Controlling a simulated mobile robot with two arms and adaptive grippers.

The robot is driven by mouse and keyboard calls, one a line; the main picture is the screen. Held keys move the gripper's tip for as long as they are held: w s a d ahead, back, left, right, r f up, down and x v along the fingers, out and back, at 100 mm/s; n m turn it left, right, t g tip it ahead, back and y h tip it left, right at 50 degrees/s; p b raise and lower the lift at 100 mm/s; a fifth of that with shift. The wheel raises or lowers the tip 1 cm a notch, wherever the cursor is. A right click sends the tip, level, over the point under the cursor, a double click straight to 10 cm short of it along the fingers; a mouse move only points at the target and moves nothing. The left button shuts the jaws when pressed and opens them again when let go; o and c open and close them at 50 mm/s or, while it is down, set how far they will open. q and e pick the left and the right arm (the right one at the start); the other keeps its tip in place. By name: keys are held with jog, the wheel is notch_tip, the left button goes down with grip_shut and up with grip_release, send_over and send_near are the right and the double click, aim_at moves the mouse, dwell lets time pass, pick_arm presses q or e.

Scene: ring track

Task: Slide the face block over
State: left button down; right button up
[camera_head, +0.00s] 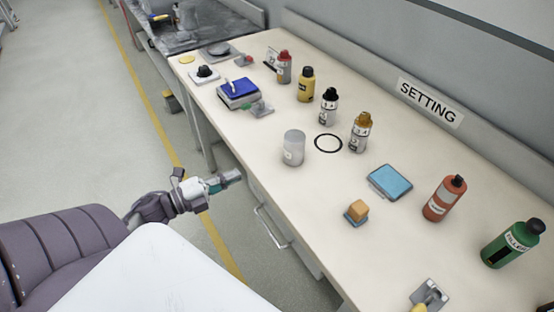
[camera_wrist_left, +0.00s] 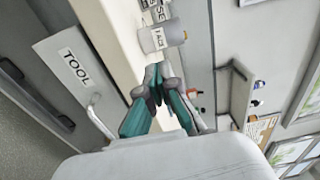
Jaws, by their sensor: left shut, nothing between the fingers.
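The face block appears to be the pale grey cylinder (camera_head: 294,147) with a small white label, standing upright on the bench. It also shows in the left wrist view (camera_wrist_left: 152,38), where its label seems to read FACE. A thin black ring (camera_head: 328,143) lies flat just right of it. My left gripper (camera_head: 232,177) is shut and empty, off the bench's front edge and apart from the cylinder. In the left wrist view its closed fingertips (camera_wrist_left: 158,74) are just below the cylinder in the picture. My right gripper is not in view.
Several bottles, including a yellow one (camera_head: 306,85) and an orange one (camera_head: 444,199), stand along the back. A blue pad (camera_head: 389,182) and an orange block (camera_head: 357,210) lie to the right. A blue-topped box (camera_head: 238,94) sits left. Bare bench surrounds the cylinder's front.

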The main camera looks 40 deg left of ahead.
aim_at(285, 153)
pick_arm(q)
jog(key=p+x, duration=0.2)
jog(key=x, duration=1.1)
jog(key=shift+w+d, duration=0.1)
jog(key=shift+w, duration=0.25)
jog(key=b+x, duration=0.2)
jog(key=x, duration=1)
jog(key=shift+f+b, duration=0.15)
jog(key=shift+b, duration=0.2)
jog(key=shift+w+d, duration=0.2)
jog(key=shift+w, duration=0.35)
